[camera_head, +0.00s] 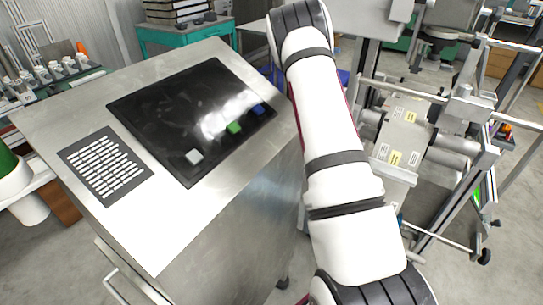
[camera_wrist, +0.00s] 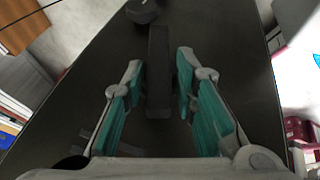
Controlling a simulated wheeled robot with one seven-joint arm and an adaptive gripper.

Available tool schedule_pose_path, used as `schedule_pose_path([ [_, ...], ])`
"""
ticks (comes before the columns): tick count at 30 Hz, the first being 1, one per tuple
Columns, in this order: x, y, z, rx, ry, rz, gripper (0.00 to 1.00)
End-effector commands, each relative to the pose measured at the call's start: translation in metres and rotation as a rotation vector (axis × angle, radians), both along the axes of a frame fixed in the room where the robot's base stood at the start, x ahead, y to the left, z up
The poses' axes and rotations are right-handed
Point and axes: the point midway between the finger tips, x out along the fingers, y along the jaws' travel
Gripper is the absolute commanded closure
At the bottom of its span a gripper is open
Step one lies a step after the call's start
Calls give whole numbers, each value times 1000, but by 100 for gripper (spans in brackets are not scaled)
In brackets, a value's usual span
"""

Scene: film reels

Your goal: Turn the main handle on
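In the wrist view, a dark grey upright bar (camera_wrist: 158,85), which looks like the main handle, stands out against a dark panel (camera_wrist: 225,50). My gripper (camera_wrist: 159,63) is open, with one teal-padded finger on each side of the bar. Gaps show between the bar and both fingers, the right one looking narrower. The bar's lower end lies between the pads. In the head view my white arm reaches up to the top edge, and my gripper and the handle are out of sight. Whether the handle is on or off cannot be told.
A dark round knob (camera_wrist: 143,11) sits beyond the bar. In the head view, a metal console (camera_head: 215,190) with a black screen (camera_head: 165,115) stands left of my arm. A metal machine frame (camera_head: 465,125) stands to the right.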

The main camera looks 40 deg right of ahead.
Motion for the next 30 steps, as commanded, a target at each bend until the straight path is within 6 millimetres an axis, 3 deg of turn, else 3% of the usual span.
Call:
schedule_pose_path([
  [1, 1, 0, 0, 1, -2, -1, 93],
  [2, 1, 0, 0, 1, -2, -1, 100],
  [10, 0, 0, 1, 17, -35, -3, 100],
  [21, -7, -2, -3, 112, -299, -4, 100],
  [30, -6, -2, -4, 137, -380, 0, 100],
])
